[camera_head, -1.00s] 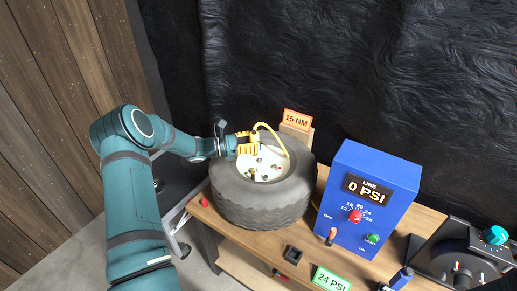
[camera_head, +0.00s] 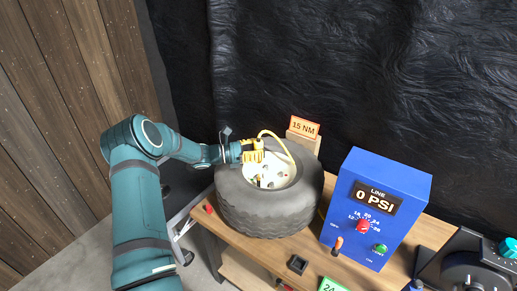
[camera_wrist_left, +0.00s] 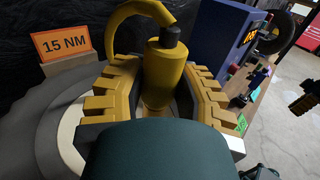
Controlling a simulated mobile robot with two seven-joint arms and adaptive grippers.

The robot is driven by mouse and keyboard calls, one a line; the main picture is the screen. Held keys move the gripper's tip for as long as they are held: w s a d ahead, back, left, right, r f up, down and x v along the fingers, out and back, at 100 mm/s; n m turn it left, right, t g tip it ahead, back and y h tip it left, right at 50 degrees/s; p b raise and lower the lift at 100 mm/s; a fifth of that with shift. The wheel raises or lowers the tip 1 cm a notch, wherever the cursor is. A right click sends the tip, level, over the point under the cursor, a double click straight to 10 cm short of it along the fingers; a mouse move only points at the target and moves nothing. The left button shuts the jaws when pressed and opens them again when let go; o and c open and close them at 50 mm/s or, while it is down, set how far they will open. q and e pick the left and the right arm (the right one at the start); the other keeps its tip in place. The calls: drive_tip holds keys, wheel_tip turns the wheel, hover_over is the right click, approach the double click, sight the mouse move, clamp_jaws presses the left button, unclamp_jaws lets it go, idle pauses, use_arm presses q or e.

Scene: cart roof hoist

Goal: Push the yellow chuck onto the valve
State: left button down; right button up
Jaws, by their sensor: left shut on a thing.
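The yellow chuck (camera_wrist_left: 165,72) stands between the yellow fingers of my left gripper (camera_wrist_left: 158,100) in the left wrist view. My left gripper (camera_head: 252,151) is shut on it, over the left part of the wheel's pale hub. A yellow hose (camera_head: 281,142) arcs from the chuck over the black tyre (camera_head: 265,210), which lies flat on the wooden bench. The valve cannot be made out; the chuck and fingers cover that spot, so I cannot tell whether they touch.
A blue box (camera_head: 352,222) reading "LINE 0 PSI" with knobs stands right of the tyre. An orange "15 NM" sign (camera_head: 304,127) stands behind it. A small black block (camera_head: 297,264) lies in front. A black device (camera_head: 468,262) is at far right.

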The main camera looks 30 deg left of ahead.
use_arm(q)
drive_tip(key=shift+f+b, duration=1.35)
drive_tip(key=shift+f, duration=1.05)
drive_tip(key=shift+f+b, duration=0.95)
drive_tip(key=shift+f, duration=0.4)
drive_tip(key=c, duration=0.6)
unclamp_jaws()
drive_tip(key=shift+c, duration=0.2)
drive_tip(key=shift+f, duration=0.1)
drive_tip(key=shift+s, duration=0.1)
drive_tip(key=shift+n+t+y, duration=0.3)
drive_tip(key=shift+y, duration=0.1)
drive_tip(key=v, duration=1.1)
drive_tip(key=shift+s+a, duration=0.1)
drive_tip(key=shift+a, duration=0.25)
drive_tip(key=shift+s, duration=0.1)
